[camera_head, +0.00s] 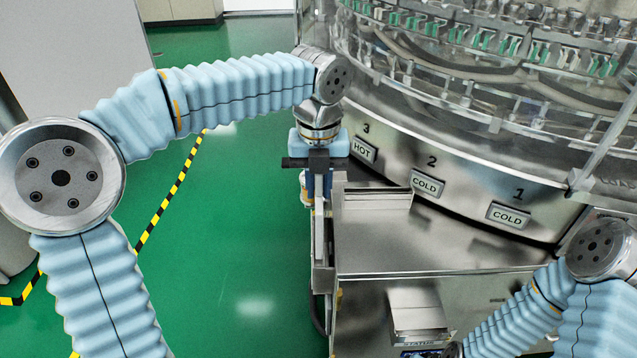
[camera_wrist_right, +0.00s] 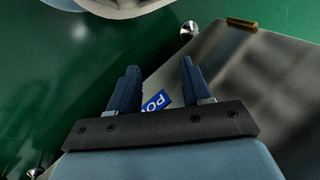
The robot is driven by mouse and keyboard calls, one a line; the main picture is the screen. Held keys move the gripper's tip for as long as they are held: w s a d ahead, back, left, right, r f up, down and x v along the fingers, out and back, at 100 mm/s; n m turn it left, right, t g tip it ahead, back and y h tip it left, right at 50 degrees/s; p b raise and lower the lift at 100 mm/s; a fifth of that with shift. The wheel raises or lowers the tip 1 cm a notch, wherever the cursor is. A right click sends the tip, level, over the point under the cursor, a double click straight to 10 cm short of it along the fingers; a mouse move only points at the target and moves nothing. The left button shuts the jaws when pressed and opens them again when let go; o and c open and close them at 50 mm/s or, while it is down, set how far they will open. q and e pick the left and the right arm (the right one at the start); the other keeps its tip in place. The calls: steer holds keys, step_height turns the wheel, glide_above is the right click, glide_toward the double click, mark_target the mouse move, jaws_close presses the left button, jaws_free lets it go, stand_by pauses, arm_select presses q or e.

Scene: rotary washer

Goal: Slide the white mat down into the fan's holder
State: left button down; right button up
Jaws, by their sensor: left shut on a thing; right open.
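My left gripper (camera_head: 318,198) points down beside the left edge of the steel bench in the head view. It is shut on a thin, pale, upright strip (camera_head: 320,232), which looks like the white mat seen edge-on. The strip's lower end is by a bracket at the bench's left edge; I cannot tell whether it touches. I cannot clearly make out the fan or its holder. My right gripper (camera_wrist_right: 157,82) is open and empty in the right wrist view, its two dark blue fingers apart above a grey panel with a blue label.
The rotary washer (camera_head: 470,185), with HOT and COLD plates and clear guards, fills the back right. A steel bench (camera_head: 440,250) carries a shallow metal tray (camera_head: 376,197). A metal box (camera_head: 417,312) sits lower in front. Green floor (camera_head: 235,260) lies open on the left.

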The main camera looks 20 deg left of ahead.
arm_select(q)
steer(key=shift+f+b, duration=1.85)
steer(key=shift+f, duration=0.1)
steer(key=shift+f+b, duration=1.6)
steer(key=shift+f, duration=1.6)
steer(key=c, duration=1)
jaws_free()
step_height(320, 180, up, 14)
steer(key=p, duration=0.4)
steer(key=shift+a, duration=0.1)
steer(key=shift+f, duration=0.1)
